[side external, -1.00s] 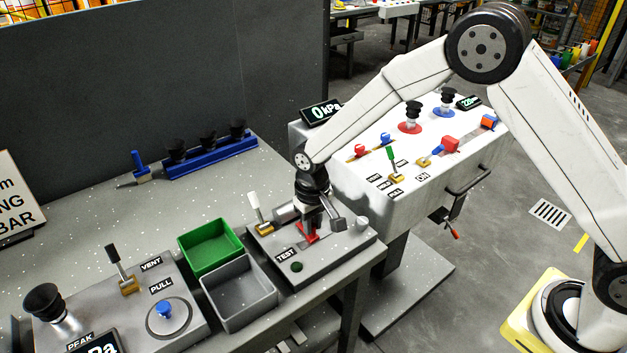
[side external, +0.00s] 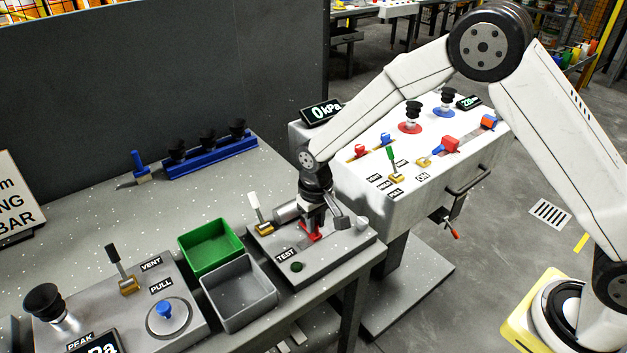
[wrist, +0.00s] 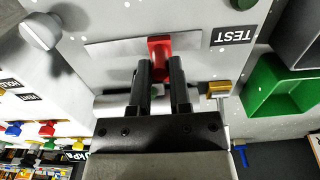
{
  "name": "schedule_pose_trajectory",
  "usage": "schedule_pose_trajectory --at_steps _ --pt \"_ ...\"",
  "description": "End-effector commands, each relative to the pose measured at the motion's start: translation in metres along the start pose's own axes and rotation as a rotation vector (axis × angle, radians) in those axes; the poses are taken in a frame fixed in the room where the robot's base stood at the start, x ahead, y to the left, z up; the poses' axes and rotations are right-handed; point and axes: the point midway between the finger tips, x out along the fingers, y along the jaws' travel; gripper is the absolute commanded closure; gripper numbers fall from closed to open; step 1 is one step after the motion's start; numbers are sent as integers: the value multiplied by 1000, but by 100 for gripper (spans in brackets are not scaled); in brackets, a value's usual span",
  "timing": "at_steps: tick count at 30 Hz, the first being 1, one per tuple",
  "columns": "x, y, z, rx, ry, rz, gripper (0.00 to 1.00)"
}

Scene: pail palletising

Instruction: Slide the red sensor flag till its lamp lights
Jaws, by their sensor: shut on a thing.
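The red sensor flag (side external: 311,234) stands on the grey test plate (side external: 342,251). It also shows in the wrist view (wrist: 160,46), over a pale strip on the plate. My gripper (side external: 314,224) points down at the flag. In the wrist view its two dark fingers (wrist: 161,62) are on either side of the flag's lower part and are shut on it. A small round dark green lamp (side external: 297,267) beside the TEST label (side external: 285,255) looks unlit. Its edge shows at the top of the wrist view (wrist: 240,3).
A white-handled lever (side external: 254,202) and a grey cylinder (side external: 288,211) stand close behind my gripper. A grey knob (side external: 362,224) is at the plate's right. Green (side external: 232,259) and grey bins (side external: 268,300) stand to the left.

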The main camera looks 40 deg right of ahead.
Motion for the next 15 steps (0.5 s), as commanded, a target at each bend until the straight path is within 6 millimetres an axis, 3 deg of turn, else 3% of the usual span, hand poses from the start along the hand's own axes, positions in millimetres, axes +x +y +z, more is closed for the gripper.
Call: schedule_pose_trajectory --at_steps 15 --pt "-1 5 -1 1 2 0 100"
